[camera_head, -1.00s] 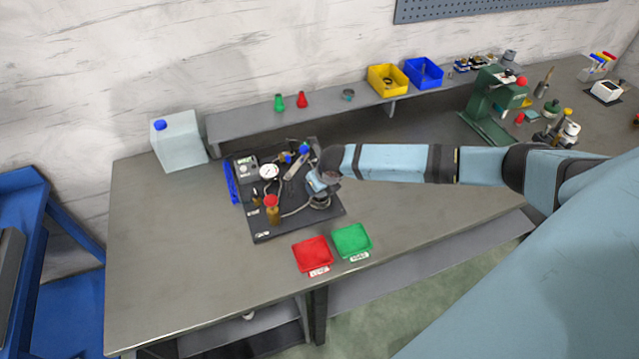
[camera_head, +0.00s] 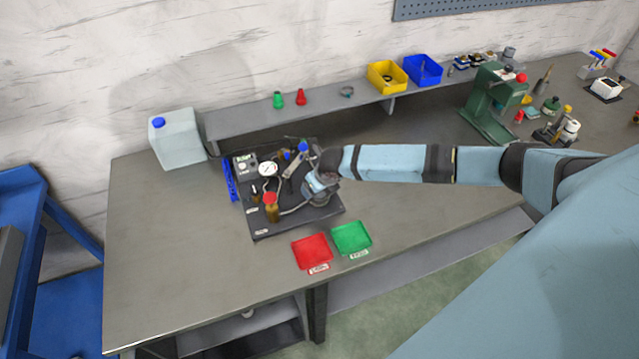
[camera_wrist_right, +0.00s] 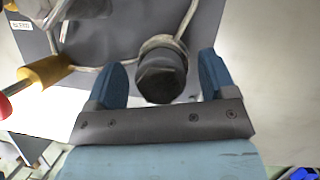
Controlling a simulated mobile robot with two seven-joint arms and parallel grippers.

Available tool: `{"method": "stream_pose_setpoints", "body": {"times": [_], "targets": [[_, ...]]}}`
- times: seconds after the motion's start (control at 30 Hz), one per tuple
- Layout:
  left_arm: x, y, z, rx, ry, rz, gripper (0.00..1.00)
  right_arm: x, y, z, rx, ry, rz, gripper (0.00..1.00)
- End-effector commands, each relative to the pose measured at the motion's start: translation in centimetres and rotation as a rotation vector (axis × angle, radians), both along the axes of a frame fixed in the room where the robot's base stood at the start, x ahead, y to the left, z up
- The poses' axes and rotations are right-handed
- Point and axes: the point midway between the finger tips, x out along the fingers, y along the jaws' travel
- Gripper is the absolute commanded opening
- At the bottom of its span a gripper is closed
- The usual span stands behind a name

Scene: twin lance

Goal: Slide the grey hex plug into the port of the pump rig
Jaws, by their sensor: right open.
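The pump rig (camera_head: 262,228) is a dark board with a gauge, hoses and fittings, on the bench at left centre in the head view. My right gripper (camera_head: 318,190) is low over its right side. In the right wrist view the right gripper (camera_wrist_right: 163,82) is open. Its two blue fingers stand on either side of a dark grey, blunt-ended piece (camera_wrist_right: 162,80), with visible gaps. This piece looks like the grey hex plug and sits at a pale ring on the rig. I cannot tell how deep it sits; the port is not clearly visible. My left gripper is out of view.
A red tray (camera_head: 312,252) and a green tray (camera_head: 352,238) lie in front of the rig. A white jug (camera_head: 178,140) is behind left. The bench's left front is clear.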

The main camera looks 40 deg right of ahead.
Motion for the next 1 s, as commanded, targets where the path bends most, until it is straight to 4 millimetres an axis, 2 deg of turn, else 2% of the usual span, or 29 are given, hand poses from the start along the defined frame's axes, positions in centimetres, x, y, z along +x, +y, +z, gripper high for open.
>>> {"method": "stream_pose_setpoints", "body": {"times": [0.17, 0.5, 0.7, 0.83, 1.0], "targets": [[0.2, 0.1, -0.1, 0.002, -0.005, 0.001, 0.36, -0.4, -0.1, 1.2, -0.002, -0.002, 0.001, 0.77], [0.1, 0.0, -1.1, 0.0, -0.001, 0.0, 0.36, -3.4, -0.2, 8.0, -0.002, -0.004, 0.002, 0.77], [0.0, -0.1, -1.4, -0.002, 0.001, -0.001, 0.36, -4.8, -0.2, 11.3, -0.001, -0.004, 0.001, 0.77], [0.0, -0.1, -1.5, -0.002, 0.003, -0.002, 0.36, -5.3, -0.1, 12.3, 0.0, -0.001, 0.0, 0.77], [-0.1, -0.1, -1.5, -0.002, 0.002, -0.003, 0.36, -5.5, -0.2, 12.7, 0.0, 0.0, -0.001, 0.77]]}}
